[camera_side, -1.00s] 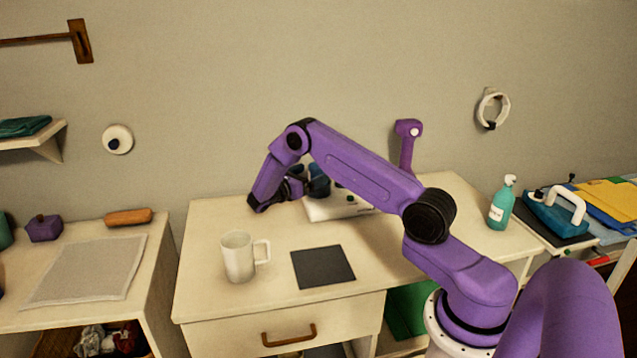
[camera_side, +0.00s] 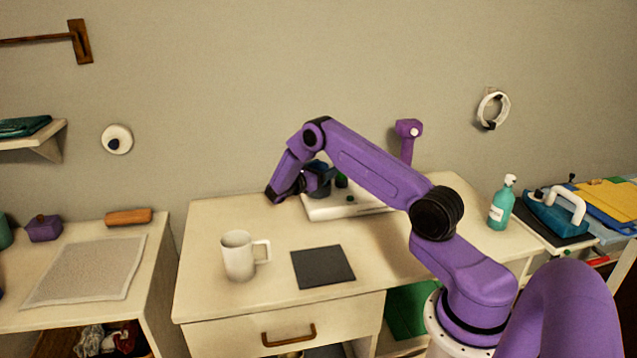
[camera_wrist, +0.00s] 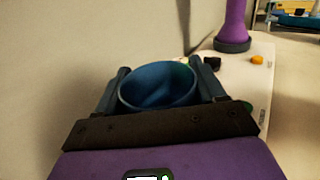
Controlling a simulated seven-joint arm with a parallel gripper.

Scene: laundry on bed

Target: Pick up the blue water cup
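The blue water cup (camera_wrist: 160,90) stands between the two fingers of my gripper (camera_wrist: 160,88) in the wrist view, its open rim facing up toward the camera. A finger lies close along each side of it; I cannot tell whether they press on it. In the side view my gripper (camera_side: 303,188) is low at the back of the desk, beside the dark blue cup (camera_side: 320,181), which is partly covered by my arm. The cup's lower part is hidden.
A white board (camera_side: 335,210) with small knobs and a purple post (camera_side: 407,145) is right of the cup. A white mug (camera_side: 238,256) and a dark square mat (camera_side: 323,267) lie in front. A teal bottle (camera_side: 501,207) stands right. The wall is close behind.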

